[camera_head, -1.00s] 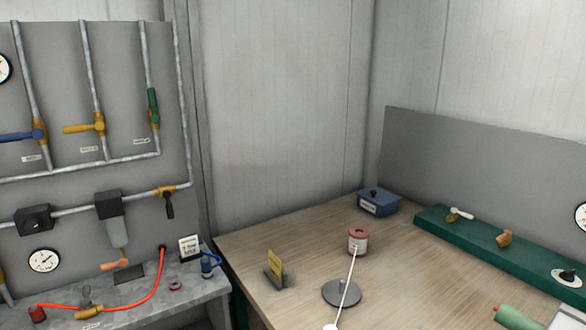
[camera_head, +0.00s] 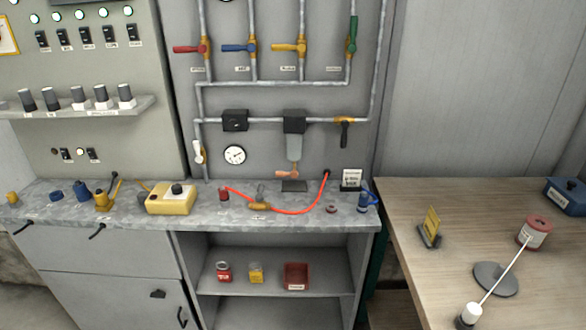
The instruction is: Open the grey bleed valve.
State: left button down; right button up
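A small brass valve (camera_head: 260,205) with a grey handle sits in the line of the red hose on the grey bench. Its handle points up, across the hose. Another valve with a dark lever (camera_head: 344,132) is on the right end of the horizontal pipe, lever hanging down. A white-handled valve (camera_head: 198,152) is on the left vertical pipe. I cannot read a label that says which one is the bleed valve. Neither of my grippers is in view.
Red, blue, yellow and green lever valves line the upper pipes. A round gauge (camera_head: 234,155) hangs on the panel. A yellow box (camera_head: 170,198) and small tools stand on the grey bench (camera_head: 210,222). A wooden table (camera_head: 450,200) stands at right.

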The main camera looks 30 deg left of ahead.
aim_at(259, 197)
jog(key=u, duration=1.15)
